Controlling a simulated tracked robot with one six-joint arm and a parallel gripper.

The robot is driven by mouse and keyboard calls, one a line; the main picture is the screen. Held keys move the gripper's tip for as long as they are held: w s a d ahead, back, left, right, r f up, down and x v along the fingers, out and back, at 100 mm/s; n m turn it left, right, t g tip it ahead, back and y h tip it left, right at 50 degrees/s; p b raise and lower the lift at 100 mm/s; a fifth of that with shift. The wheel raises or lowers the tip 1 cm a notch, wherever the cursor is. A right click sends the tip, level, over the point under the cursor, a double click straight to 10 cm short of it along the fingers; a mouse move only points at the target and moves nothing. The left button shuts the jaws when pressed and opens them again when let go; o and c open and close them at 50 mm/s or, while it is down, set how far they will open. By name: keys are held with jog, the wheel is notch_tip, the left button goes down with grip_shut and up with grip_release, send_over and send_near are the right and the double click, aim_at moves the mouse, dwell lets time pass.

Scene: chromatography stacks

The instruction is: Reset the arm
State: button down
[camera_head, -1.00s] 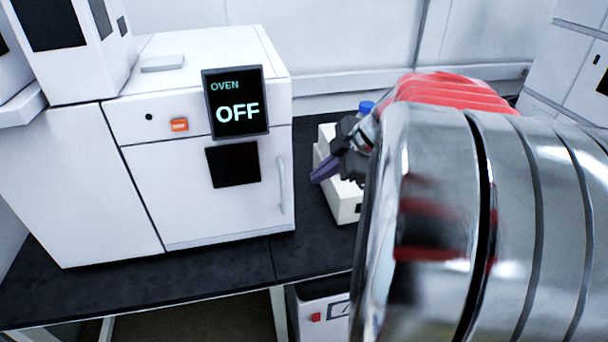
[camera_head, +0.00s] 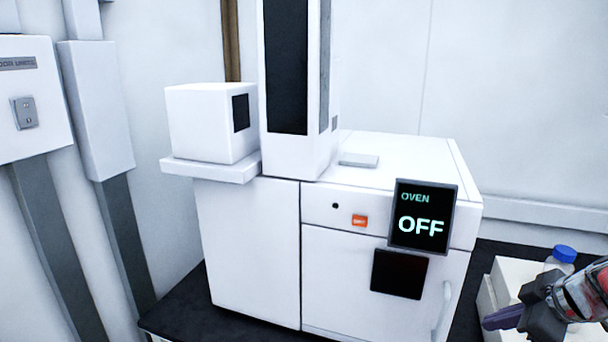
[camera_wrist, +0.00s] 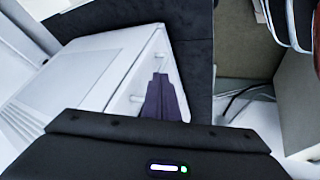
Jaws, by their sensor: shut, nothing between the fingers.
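My gripper (camera_head: 488,322) shows at the lower right edge of the head view, with dark purple fingers pointing left. The fingers are together with nothing between them. It is in front of a white box-shaped device on the bench, right of the oven. In the wrist view the closed fingers (camera_wrist: 161,98) point away from the dark gripper body, over a white surface. Only the end of my arm shows in the head view; the rest is out of frame.
A white oven (camera_head: 380,240) with a display (camera_head: 422,216) reading OFF stands on the black bench (camera_head: 185,305). A blue-capped bottle (camera_head: 562,256) stands near my gripper.

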jog(key=s+a+f+m+g+h, duration=0.2)
jog(key=s+a+f+m+g, duration=0.15)
jog(key=s+a+m, duration=0.55)
jog(key=s+a+r+t, duration=0.1)
jog(key=a+r+t, duration=0.1)
jog(key=a, duration=1.4)
jog(key=shift+a+r, duration=0.4)
jog(key=shift+r, duration=0.3)
dwell(0.9)
